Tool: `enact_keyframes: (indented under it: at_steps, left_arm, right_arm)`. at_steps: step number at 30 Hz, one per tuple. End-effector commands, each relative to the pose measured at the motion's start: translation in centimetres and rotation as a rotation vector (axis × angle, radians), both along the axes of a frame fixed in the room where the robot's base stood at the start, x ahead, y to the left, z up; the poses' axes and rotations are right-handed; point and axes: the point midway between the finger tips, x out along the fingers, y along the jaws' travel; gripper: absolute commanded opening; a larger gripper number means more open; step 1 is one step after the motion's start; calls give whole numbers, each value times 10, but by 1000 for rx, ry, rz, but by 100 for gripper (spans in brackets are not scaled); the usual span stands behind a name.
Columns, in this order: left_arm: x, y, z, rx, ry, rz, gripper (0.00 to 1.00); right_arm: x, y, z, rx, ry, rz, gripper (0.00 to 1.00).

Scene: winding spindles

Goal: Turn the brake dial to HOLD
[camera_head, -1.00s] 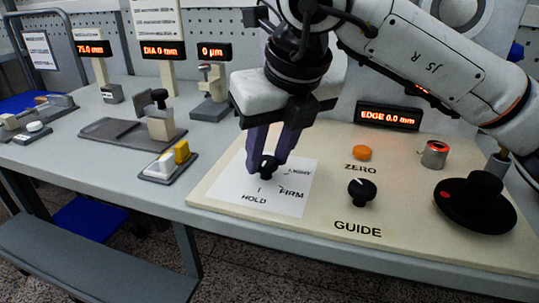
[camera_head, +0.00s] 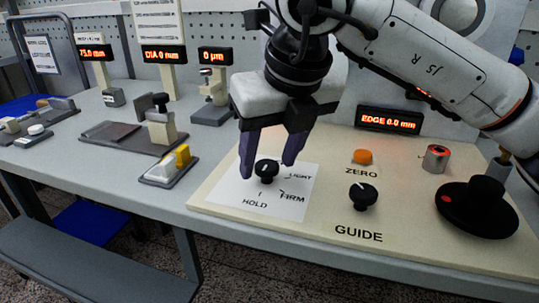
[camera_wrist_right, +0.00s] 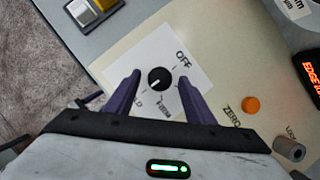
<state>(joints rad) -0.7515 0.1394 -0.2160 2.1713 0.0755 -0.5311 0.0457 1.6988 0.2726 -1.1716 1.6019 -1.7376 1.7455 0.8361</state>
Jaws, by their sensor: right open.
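The brake dial is a small black knob (camera_head: 267,170) on a white label card (camera_head: 225,195) on the cream panel. HOLD, FIRM and LIGHT show around it in the head view; OFF shows in the wrist view. In the wrist view the knob (camera_wrist_right: 160,79) has a white pointer mark toward the lower left, roughly on the HOLD side; the HOLD word is partly hidden by a finger. My right gripper (camera_head: 267,172) is open, its purple fingers on either side of the knob with gaps between. My left gripper is out of view.
Right of the card are a black GUIDE knob (camera_head: 363,195), an orange ZERO button (camera_head: 363,157), a metal cylinder (camera_head: 436,158) and a large black crank disc (camera_head: 477,209). A block with yellow and white rockers (camera_head: 168,167) sits left of the panel.

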Motion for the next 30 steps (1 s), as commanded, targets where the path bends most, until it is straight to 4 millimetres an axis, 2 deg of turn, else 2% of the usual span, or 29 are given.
enact_keyframes:
  at_steps: [8,15,21,30]
  left_arm:
    - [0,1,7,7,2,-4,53]
    - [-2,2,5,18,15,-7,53]
    - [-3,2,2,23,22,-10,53]
    - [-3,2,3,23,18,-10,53]
  right_arm:
    - [-15,-8,46,2,-5,-1,49]
    - [-30,-15,83,2,-3,-1,49]
    - [-34,-17,93,0,-1,0,49]
    - [-35,-17,94,1,-1,-1,49]
